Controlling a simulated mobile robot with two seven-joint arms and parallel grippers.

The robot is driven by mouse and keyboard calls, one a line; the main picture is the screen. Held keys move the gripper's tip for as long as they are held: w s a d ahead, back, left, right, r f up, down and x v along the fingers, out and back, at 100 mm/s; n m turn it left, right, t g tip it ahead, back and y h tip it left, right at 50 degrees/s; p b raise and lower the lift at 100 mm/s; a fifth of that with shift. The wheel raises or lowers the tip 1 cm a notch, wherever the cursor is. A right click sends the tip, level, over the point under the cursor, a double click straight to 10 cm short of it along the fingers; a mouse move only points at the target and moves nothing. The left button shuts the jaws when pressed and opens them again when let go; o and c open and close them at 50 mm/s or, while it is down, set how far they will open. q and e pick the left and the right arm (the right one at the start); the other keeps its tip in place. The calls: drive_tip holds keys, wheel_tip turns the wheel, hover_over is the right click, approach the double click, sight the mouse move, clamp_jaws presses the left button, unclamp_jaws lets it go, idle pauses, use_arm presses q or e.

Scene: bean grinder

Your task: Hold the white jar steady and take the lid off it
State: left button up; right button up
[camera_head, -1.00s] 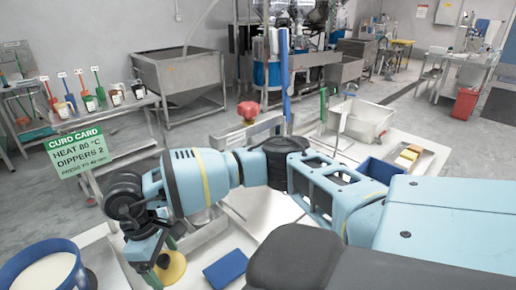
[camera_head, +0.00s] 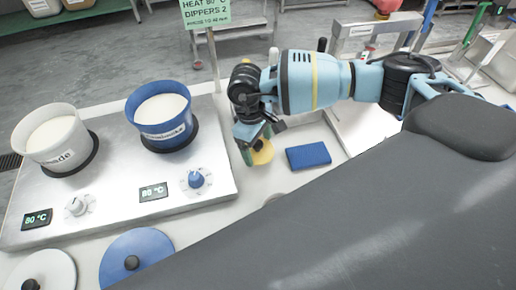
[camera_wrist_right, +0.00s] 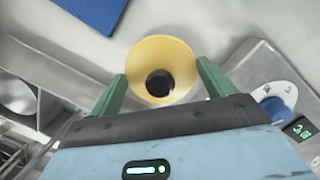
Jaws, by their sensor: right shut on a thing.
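No lidded white jar shows. An open white pot (camera_head: 52,138) with white contents stands at the left of a steel hot plate (camera_head: 110,205). A white round lid with a black knob (camera_head: 40,274) lies in the lower left, cut off by the frame. My right gripper (camera_head: 251,140) is beyond the plate's right side, its fingers pointing down. In the right wrist view, its green fingers (camera_wrist_right: 162,72) are shut on a round yellow piece (camera_wrist_right: 162,52) with a dark centre. That yellow piece also shows in the head view (camera_head: 262,153). My left gripper is out of view.
A blue pot (camera_head: 162,116) with white contents stands on the plate's right side. A blue lid (camera_head: 138,258) lies in front. A blue block (camera_head: 308,156) lies right of my right gripper. A green sign (camera_head: 206,14) stands behind the plate.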

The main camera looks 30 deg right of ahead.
sight(258, 151)
wheel_tip(258, 151, down, 3)
drive_tip(key=shift+r, duration=0.15)
drive_tip(key=shift+f, duration=0.2)
drive_tip(key=o, duration=1)
drive_tip(key=shift+r, duration=0.45)
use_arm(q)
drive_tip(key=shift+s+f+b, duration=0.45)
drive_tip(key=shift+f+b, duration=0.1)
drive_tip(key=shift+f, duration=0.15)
use_arm(e)
wheel_tip(258, 151, up, 12)
drive_tip(key=w, duration=0.1)
drive_tip(key=shift+w+a+f, duration=0.25)
drive_tip(key=shift+a, duration=0.2)
